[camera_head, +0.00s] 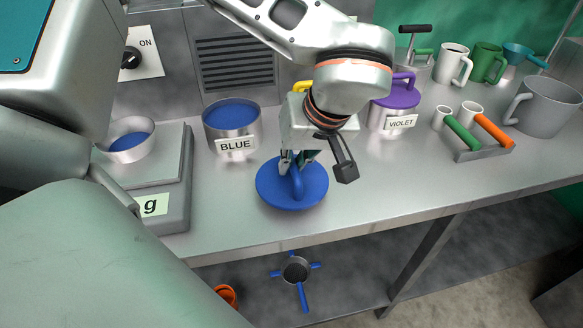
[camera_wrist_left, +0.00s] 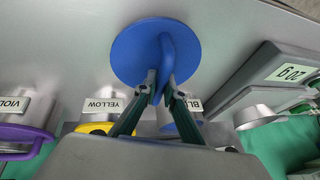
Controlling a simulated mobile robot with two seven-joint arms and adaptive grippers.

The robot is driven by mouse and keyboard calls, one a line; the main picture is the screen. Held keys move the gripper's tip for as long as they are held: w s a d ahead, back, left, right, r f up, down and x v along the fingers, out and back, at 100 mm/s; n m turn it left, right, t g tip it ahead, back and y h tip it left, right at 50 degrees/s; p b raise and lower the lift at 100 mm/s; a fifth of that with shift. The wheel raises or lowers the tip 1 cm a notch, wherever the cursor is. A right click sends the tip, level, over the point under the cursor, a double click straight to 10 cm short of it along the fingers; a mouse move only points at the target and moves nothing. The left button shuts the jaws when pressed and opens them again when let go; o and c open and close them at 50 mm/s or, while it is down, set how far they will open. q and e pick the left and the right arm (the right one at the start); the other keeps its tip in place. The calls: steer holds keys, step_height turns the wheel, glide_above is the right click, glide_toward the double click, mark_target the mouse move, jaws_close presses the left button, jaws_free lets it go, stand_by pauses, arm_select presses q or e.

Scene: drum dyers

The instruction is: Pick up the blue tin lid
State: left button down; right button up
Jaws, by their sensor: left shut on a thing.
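The blue tin lid (camera_head: 272,187) is a flat round disc with an arched blue handle on top. It is in front of the open tin labelled BLUE (camera_head: 232,128), which holds blue contents. My left gripper (camera_head: 298,160) is above the lid, with its fingers shut on the handle. The lid also shows in the left wrist view (camera_wrist_left: 135,52), with the left fingertips (camera_wrist_left: 160,88) at its handle. I cannot tell whether the lid touches the bench or hangs just above it. My right gripper does not show.
A scale (camera_head: 165,180) with a bowl (camera_head: 128,140) of blue stuff stands left. The violet tin (camera_head: 392,118) is behind, right of my gripper. A rack (camera_head: 482,150) with green and orange handles and a grey jug (camera_head: 550,105) stand right. The bench front between is clear.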

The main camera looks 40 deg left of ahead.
arm_select(q)
step_height(320, 180, up, 8)
steer(key=shift+r+p, duration=0.25)
steer(key=shift+p, duration=0.75)
step_height(320, 180, up, 15)
steer(key=p, duration=0.9)
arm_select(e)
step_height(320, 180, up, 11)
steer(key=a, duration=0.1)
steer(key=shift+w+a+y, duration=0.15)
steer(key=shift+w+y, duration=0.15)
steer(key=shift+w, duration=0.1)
